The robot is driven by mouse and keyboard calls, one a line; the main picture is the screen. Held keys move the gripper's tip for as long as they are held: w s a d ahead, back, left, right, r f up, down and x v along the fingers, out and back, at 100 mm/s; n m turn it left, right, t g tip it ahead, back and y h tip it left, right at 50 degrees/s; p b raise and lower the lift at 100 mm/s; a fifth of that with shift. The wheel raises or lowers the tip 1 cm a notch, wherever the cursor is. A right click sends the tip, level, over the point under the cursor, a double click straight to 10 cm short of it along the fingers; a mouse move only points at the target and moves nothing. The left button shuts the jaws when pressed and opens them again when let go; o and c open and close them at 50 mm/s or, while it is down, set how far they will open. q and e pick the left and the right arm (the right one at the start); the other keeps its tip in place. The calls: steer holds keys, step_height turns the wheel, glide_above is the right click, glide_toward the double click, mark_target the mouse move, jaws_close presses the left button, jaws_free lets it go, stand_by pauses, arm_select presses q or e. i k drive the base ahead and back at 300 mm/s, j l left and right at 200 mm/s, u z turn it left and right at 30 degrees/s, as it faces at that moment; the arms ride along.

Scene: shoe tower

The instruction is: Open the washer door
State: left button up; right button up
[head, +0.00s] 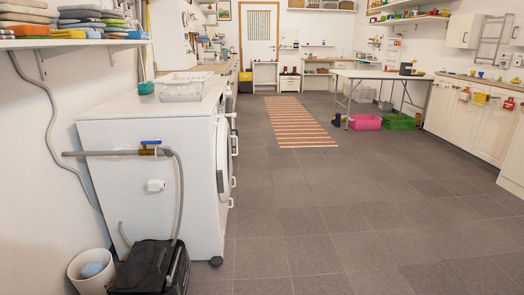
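A white washer (150,175) stands at the left with its side panel towards me. Its round door (223,158) is on the right-hand front face and shows at a steep angle. The door looks closed, but the angle makes this hard to tell. A grey hose (110,153) with a blue-handled valve runs across the near side panel. Neither of my grippers shows in the head view.
A black box (142,268) and a white bin (90,268) stand on the floor before the washer's near side. A white basket (185,87) sits on top. Tiled floor (330,215) is clear to the right. A striped rug (298,122) lies farther back.

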mark_target(224, 146)
steer(key=i, duration=0.5)
steer(key=i+l+u, duration=0.15)
steer(key=i, duration=0.9)
steer(key=i+l+u, duration=0.1)
steer(key=i, duration=0.4)
